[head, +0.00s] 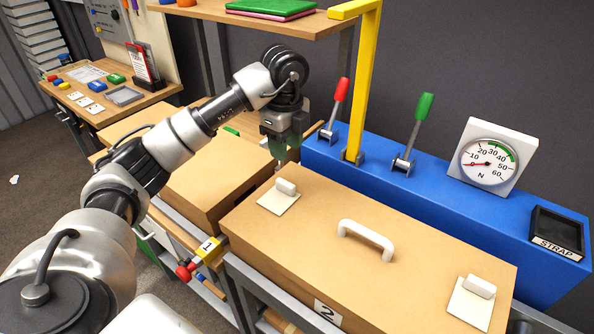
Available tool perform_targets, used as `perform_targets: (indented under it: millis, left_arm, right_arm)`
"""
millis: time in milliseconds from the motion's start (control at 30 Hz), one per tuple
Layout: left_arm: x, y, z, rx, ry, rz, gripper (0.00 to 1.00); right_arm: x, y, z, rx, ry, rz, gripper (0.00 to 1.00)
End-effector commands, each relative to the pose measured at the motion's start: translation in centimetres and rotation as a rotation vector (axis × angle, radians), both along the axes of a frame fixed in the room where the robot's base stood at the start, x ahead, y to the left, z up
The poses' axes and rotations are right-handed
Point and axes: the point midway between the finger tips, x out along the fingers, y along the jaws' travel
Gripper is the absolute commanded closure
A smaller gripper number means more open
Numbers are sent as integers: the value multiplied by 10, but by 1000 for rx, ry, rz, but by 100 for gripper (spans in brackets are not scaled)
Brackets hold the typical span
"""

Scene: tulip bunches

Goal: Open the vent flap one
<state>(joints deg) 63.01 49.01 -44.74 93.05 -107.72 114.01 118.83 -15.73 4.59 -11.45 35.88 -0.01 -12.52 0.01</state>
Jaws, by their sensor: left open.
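My left gripper (282,148) points down, open and empty, over the far side of the gap between two tan cartons. The near carton (320,240), tagged 2, has a white handle on top. A white plate with a raised grip (280,196) lies at its far-left corner, and a similar plate (473,300) at its near-right corner. The other carton (210,180) is partly hidden by my left arm. A yellow tag marked 1 (209,247) with a red knob sits at the front rail. I cannot tell which part is vent flap one. My right gripper is out of view.
A blue console (440,205) runs behind the cartons, with a red lever (339,97), a green lever (420,115), a round gauge (487,160) and a black STRAP tray (557,233). A yellow post (364,85) stands near my gripper. A wooden shelf (300,26) overhangs the back.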

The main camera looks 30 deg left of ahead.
Motion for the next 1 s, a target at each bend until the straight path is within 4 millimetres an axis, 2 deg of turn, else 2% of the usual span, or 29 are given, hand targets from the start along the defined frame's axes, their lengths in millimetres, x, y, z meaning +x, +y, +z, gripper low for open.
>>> perform_targets:
  millis: [167,300,400,533,700,1000]
  left_arm:
    - [-1,0,-21,1,7,0,57]
    - [-2,0,-48,0,8,0,57]
    - [-1,0,-67,0,7,0,57]
    - [-1,0,-87,-1,5,-1,57]
    - [-1,0,-103,0,3,0,57]
    - [-1,0,-107,-1,1,-1,57]
  right_arm:
    - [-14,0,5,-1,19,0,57]
    - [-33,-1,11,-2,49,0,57]
    - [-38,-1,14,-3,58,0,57]
    - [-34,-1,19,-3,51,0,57]
    - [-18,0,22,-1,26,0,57]
    - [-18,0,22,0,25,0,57]
